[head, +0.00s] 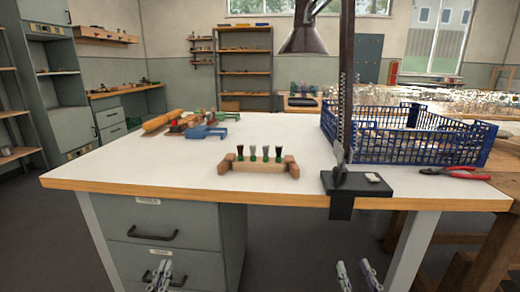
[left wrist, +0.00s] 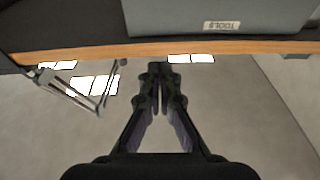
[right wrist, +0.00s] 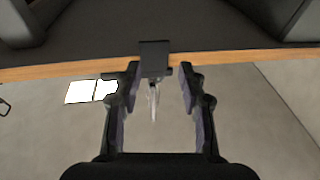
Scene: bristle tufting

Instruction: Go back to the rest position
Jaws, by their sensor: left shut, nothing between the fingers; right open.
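My left gripper (head: 160,276) is low in front of the workbench, below its front edge and before the drawers. In the left wrist view its fingers (left wrist: 160,82) are shut together with nothing between them. My right gripper (head: 359,276) is also low in front of the bench, near its right leg. In the right wrist view its fingers (right wrist: 160,85) are apart and empty. Both grippers are clear of the bench. A wooden holder (head: 260,168) with several upright dark and grey bristle tufts on green bases stands on the white benchtop (head: 180,172).
A lamp clamp (head: 356,184) grips the bench's front edge at the right; it also shows in the right wrist view (right wrist: 154,56). A blue crate (head: 400,149) and red-handled pliers (head: 453,173) lie right. A blue clamp (head: 203,132) and other tools lie back left. Grey drawers (head: 160,222) stand below.

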